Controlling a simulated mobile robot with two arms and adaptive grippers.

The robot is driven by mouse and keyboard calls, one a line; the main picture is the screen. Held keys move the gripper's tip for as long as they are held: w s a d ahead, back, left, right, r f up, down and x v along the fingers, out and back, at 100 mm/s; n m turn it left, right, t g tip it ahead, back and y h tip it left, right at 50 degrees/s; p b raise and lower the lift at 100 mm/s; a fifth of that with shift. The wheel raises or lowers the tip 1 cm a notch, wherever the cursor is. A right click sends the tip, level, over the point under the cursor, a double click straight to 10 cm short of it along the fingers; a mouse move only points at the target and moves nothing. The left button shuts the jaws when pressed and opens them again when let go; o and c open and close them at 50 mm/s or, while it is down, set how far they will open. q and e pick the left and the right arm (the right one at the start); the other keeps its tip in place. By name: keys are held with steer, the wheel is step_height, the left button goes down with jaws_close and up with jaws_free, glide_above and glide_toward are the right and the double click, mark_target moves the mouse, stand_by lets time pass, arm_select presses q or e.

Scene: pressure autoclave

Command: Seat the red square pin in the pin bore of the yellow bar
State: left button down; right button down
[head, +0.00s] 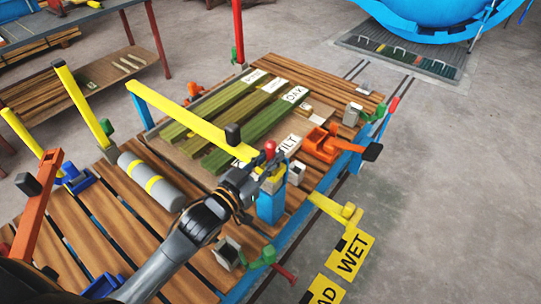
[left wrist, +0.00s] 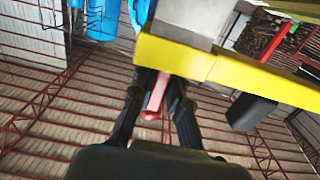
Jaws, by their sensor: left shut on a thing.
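The yellow bar (head: 190,118) runs from the far left post to a blue post (head: 270,206) at the table's front edge, with a black knob (head: 232,134) on top. The red pin (head: 270,148) stands at the bar's near end, its rounded head above the bar. My left gripper (head: 264,168) is at that end. In the left wrist view its dark fingers (left wrist: 158,92) are shut on the red pin (left wrist: 153,103), right beside the yellow bar (left wrist: 183,57). The bore and the pin's lower end are hidden, so how deep it sits cannot be told. My right gripper is not in view.
Green planks (head: 225,150) with white labels lie beneath and behind the bar. An orange clamp (head: 322,145) and a grey block (head: 297,174) are right of the pin. A grey cylinder with yellow bands (head: 150,180) lies to the left. Open floor is at right.

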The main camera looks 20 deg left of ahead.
arm_select(q)
steer(key=shift+f, duration=0.5)
steer(key=c, duration=1.2)
jaws_free()
steer(key=shift+s+f, duration=0.15)
steer(key=v, duration=0.7)
steer(key=shift+s+a+r, duration=0.1)
steer(key=shift+r, duration=0.3)
steer(key=shift+r, duration=0.1)
